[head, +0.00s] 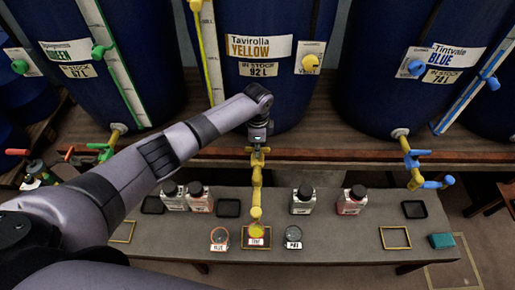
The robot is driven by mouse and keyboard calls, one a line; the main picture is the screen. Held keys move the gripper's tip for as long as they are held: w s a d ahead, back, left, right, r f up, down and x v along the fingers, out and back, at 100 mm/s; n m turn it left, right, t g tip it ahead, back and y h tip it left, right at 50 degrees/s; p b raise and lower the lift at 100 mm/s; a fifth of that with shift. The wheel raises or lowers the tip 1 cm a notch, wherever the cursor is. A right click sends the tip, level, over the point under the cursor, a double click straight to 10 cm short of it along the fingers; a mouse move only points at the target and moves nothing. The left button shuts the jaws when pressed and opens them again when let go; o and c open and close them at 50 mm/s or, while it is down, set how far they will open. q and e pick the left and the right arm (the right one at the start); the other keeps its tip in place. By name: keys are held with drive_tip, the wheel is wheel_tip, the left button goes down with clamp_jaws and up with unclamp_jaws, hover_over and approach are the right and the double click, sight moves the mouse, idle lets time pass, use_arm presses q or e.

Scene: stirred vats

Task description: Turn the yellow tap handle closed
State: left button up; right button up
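The yellow tap (257,185) hangs below the middle blue vat (265,95), which is labelled Tavirolla YELLOW. Its pipe runs down to a spout above a small cup (256,231) with yellow in it. My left arm comes in from the left, and my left gripper (258,139) is at the top of the yellow tap, in front of the vat. The gripper covers the area where the tap handle would be, so I cannot make out the handle or its angle. The fingers are too small and dark to tell whether they are open or shut. My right gripper is not in view.
A green tap (107,147) is at the left and a blue tap (413,166) at the right. Several bottles, small dark trays and labelled cups stand on the grey bench (345,235) below. A teal block (441,241) lies at its right end.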

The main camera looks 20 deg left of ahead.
use_arm(q)
drive_tip(key=o, duration=0.4)
drive_tip(key=shift+o, duration=0.2)
wheel_tip(320, 180, up, 12)
idle(0.5)
idle(0.4)
